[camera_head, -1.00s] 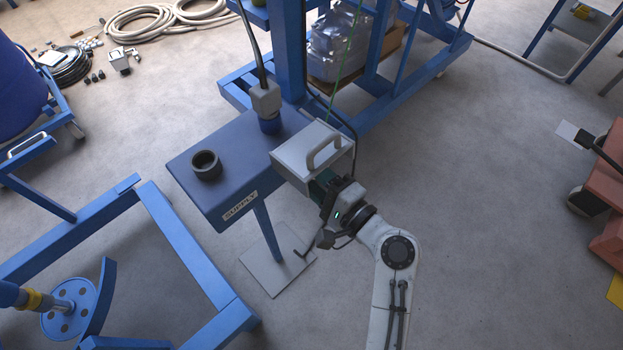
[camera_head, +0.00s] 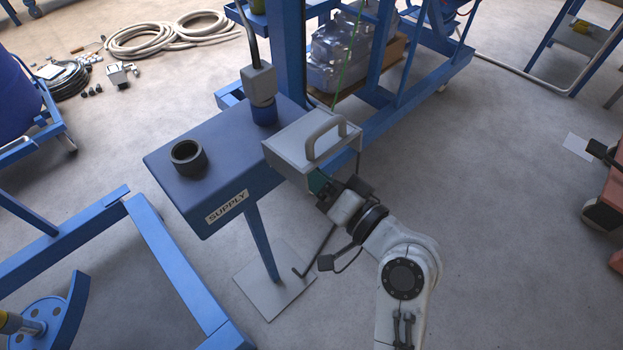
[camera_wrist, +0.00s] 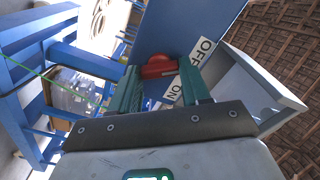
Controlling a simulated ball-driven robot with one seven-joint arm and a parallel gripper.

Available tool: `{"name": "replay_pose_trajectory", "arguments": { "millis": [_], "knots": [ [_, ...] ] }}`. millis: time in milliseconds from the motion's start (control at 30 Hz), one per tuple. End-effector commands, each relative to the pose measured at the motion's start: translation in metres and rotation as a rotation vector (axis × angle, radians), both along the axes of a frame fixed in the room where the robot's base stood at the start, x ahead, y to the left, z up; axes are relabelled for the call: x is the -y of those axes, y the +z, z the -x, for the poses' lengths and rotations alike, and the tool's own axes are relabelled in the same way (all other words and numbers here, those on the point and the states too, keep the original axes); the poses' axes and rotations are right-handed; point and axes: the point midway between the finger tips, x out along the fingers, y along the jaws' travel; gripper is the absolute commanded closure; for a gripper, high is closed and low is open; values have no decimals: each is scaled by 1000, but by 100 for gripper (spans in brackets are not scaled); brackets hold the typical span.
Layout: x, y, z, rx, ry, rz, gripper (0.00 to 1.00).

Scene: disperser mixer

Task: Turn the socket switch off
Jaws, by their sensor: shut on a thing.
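The red switch (camera_wrist: 160,66) shows in the wrist view on the blue face of the supply box, between my green fingers. My gripper (camera_wrist: 158,78) is shut on it, one finger on each side. An OFF label (camera_wrist: 203,50) and an ON label (camera_wrist: 172,91) sit to the right of the switch. I cannot tell which label the switch points to. In the head view, my gripper (camera_head: 319,186) is below the grey handled cover (camera_head: 300,148), and the switch is hidden there. The blue supply box (camera_head: 215,165) carries a SUPPLY label.
A grey plug (camera_head: 258,84) on a cable stands in a blue socket on the box. A dark round cap (camera_head: 187,157) is at its left. Blue frames (camera_head: 165,240) stand at left and behind. The floor to the right is mostly clear.

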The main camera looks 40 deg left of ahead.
Motion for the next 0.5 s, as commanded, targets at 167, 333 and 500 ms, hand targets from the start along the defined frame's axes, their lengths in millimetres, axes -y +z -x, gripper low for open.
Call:
{"name": "replay_pose_trajectory", "arguments": {
  "millis": [167, 333, 500],
  "knots": [
    [0, -4, 1, 62, 3, 9, 84],
    [0, -3, 1, 92, 2, 13, 84],
    [0, -3, 1, 100, 2, 15, 84]
  ]
}}
